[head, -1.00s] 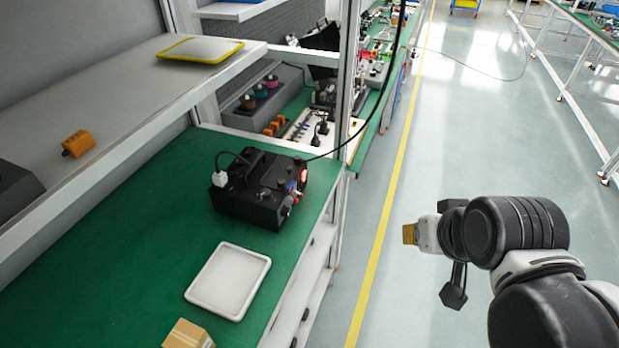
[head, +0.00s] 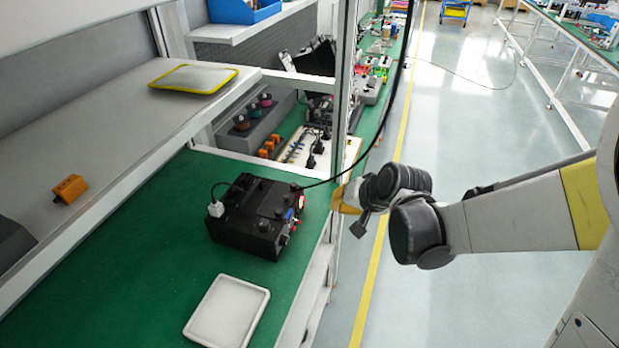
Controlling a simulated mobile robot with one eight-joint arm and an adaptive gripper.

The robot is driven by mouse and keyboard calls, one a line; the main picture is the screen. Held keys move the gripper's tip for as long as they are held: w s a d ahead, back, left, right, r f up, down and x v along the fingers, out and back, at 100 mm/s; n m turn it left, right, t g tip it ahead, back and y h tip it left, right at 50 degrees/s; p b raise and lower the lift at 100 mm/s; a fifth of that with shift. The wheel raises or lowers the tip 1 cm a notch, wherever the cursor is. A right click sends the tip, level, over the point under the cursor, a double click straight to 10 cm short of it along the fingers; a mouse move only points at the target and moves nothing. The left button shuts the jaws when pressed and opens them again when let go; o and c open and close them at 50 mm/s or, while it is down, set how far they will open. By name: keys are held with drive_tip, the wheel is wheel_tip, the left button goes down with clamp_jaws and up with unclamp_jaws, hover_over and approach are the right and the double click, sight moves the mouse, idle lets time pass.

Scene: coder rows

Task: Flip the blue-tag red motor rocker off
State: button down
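A black control box (head: 252,220) sits on the green bench top, with a white plug and cable on its left top. Its right face carries small controls: a blue piece (head: 289,214), a red part (head: 301,201) and some metal knobs or switches. The red motor rocker and its setting are too small to make out. My gripper (head: 337,197) is just right of the box, near the bench's right edge, apart from the box. Its yellow-orange end shows, but my wrist hides much of it and the fingers cannot be read.
A white tray (head: 228,312) lies on the bench in front of the box. A metal upright (head: 343,90) and a hanging black cable stand behind my gripper. A shelf (head: 110,110) with a yellow-rimmed tray (head: 193,79) runs along the left. The aisle floor at right is open.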

sight(302, 203)
drive_tip(key=shift+w+a+f, duration=0.1)
drive_tip(key=shift+f, duration=0.05)
drive_tip(key=b+x, duration=0.3)
drive_tip(key=x, duration=0.7)
drive_tip(key=shift+w+f+b, duration=0.1)
drive_tip(key=shift+f+b, duration=0.05)
drive_tip(key=shift+b, duration=0.25)
drive_tip(key=a, duration=0.2)
drive_tip(key=w+a+r, duration=0.1)
drive_tip(key=shift+a, duration=0.15)
drive_tip(key=shift+w+a+b, duration=0.15)
drive_tip(key=shift+a+b, duration=0.05)
drive_tip(key=shift+b, duration=0.1)
drive_tip(key=shift+a+r, duration=0.1)
